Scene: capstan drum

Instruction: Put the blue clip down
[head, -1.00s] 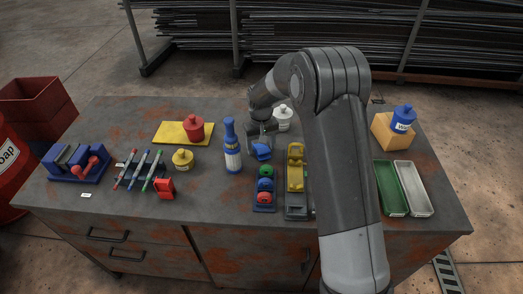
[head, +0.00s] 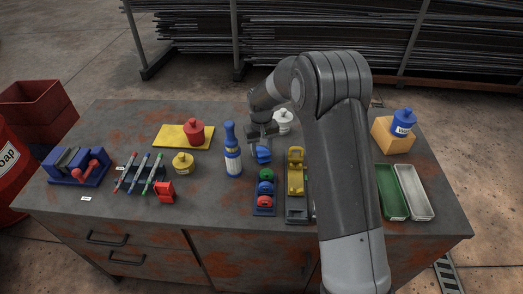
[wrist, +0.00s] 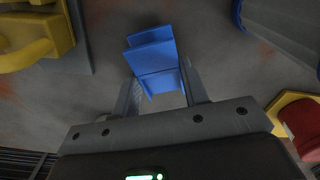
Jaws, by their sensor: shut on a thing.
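The blue clip (head: 263,155) is between the fingers of my gripper (head: 263,146), right of the blue bottle. In the wrist view, the blue clip (wrist: 155,62) shows as a folded, angled shape between the two fingertips of my gripper (wrist: 160,88). My gripper is shut on it and points down at the bench. Whether the clip touches the bench top is hard to tell.
The blue bottle (head: 232,155) stands just left of the clip. A dark tray with coloured clips (head: 264,210) and a grey tray with a yellow piece (head: 296,215) lie in front. A white pot (head: 283,122) stands behind, right.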

